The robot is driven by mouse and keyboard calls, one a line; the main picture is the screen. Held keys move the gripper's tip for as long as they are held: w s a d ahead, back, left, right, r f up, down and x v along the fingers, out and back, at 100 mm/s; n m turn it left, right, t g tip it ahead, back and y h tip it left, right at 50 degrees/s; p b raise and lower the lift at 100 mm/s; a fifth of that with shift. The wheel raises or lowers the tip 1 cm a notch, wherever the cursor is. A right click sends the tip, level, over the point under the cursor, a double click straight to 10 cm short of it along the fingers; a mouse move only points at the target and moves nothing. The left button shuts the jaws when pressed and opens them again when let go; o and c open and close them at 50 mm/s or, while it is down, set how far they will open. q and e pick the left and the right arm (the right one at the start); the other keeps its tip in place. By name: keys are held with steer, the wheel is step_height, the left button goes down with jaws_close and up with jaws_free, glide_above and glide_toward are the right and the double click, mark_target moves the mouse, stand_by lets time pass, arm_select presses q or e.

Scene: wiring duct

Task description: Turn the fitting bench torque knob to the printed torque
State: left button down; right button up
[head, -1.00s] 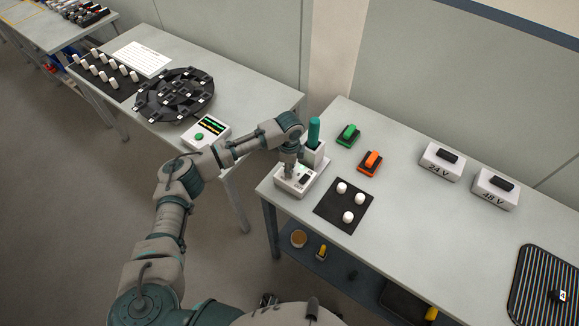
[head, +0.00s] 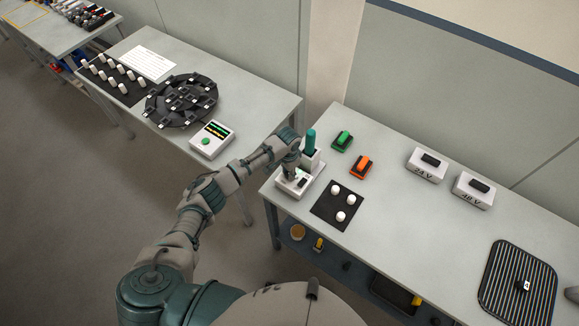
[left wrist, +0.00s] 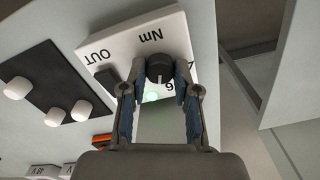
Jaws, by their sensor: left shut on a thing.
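The torque knob (left wrist: 159,68) is a round black knob with a pale pointer line, on a white box (left wrist: 112,42) marked "Nm" and "OUT". My left gripper (left wrist: 160,80) is shut on the knob, with one blue-padded finger on each side of it. A digit printed near the knob is partly hidden by a finger. A green light glows just below the knob. In the head view my left gripper (head: 290,172) comes down on the white box (head: 292,188), and the knob is hidden. A teal-handled tool (head: 310,142) stands upright in a white holder behind it.
A black mat (head: 337,205) with white knobs lies right of the box. A green switch (head: 342,141) and an orange one (head: 360,166) lie behind. Boxes marked 24 V (head: 426,168) and 48 V (head: 473,190) stand farther right. The bench middle is clear.

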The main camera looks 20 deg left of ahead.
arm_select(q)
steer(key=shift+a+n+p, duration=0.1)
steer(key=shift+n+p, duration=0.5)
steer(key=shift+n, duration=0.5)
steer(key=shift+s+f+n, duration=0.1)
steer(key=shift+n, duration=0.7)
steer(key=c, duration=0.9)
jaws_free()
steer(key=shift+o, duration=0.2)
steer(key=shift+r, duration=0.2)
